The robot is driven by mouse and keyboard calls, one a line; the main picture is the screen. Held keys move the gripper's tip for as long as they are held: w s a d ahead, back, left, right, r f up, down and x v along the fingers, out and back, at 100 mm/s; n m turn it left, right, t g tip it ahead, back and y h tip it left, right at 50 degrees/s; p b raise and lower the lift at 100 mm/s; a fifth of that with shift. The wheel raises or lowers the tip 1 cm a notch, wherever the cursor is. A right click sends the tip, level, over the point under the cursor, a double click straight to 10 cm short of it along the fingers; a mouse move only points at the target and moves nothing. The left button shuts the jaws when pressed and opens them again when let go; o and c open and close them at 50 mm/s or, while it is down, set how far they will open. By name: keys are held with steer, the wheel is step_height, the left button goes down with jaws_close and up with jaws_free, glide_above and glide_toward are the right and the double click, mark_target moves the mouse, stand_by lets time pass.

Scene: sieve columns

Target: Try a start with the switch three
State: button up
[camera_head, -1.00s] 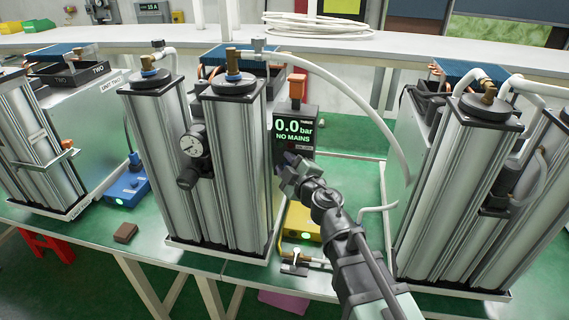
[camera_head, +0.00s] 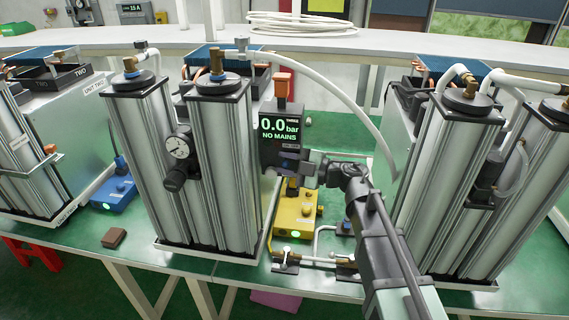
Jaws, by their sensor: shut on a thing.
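The dark display panel marked THREE (camera_head: 281,128) stands behind the middle unit and reads 0.0 bar, NO MAINS in green. My gripper (camera_head: 284,163) is at the lower edge of this panel, with its jaws shut around a small part there. That part is where the panel's switch sits, but the jaws hide it, so its position cannot be seen.
Tall twin columns (camera_head: 226,165) with a pressure gauge (camera_head: 178,147) stand just left of my gripper. A yellow box (camera_head: 298,222) with a green light is below it. Another unit (camera_head: 450,180) stands at the right. A white hose (camera_head: 345,85) arcs overhead.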

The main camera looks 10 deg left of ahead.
stand_by(0.4)
steer(key=o, duration=0.6)
steer(key=shift+w+f, duration=0.1)
steer(key=shift+w, duration=0.05)
steer(key=d, duration=0.5)
steer(key=s+d, duration=0.1)
steer(key=d, duration=0.1)
steer(key=shift+d, duration=0.25)
steer(key=shift+w, duration=0.1)
